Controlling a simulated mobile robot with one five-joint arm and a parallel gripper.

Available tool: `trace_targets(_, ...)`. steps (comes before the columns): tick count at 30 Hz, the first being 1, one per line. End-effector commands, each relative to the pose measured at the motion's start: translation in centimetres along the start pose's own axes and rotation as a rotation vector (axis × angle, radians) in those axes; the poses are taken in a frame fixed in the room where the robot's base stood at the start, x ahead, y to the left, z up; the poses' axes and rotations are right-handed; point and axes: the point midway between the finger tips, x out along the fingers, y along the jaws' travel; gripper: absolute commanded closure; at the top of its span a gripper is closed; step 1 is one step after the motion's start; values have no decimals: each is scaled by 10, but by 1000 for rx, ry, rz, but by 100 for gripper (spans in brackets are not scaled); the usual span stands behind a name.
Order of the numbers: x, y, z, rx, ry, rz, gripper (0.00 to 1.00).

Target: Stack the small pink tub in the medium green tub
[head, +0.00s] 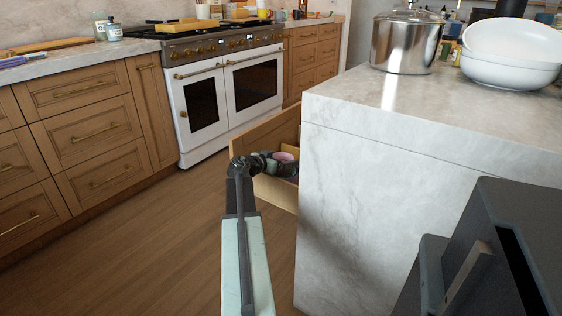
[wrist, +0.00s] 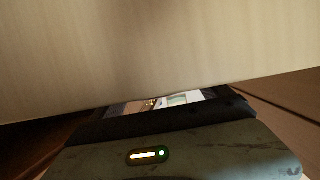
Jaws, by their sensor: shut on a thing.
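A small pink tub (head: 284,157) shows in the head view, over the open drawer in the side of the island. My gripper (head: 280,166) is at the end of my lowered arm, inside the drawer's outline and right at the pink tub. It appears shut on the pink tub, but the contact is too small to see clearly. I cannot make out the medium green tub; the dark gripper and the drawer walls hide much of the drawer's inside. In the wrist view my gripper's body fills the bottom, and its fingertips and the tub are hidden.
The wooden drawer (head: 275,191) stands out from the marble island (head: 390,190). A pale panel (wrist: 160,45) fills the wrist view's top, very close. A steel pot (head: 405,43) and white bowls (head: 510,70) stand on the island. The wooden floor (head: 150,235) at left is clear.

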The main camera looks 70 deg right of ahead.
Motion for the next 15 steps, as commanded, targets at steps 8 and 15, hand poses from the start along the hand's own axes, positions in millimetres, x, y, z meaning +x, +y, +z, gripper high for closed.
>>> trace_targets(8, 2, -1, 10, -1, 0, -1, 55)
trace_targets(15, 2, -1, 8, 0, 0, -1, 0)
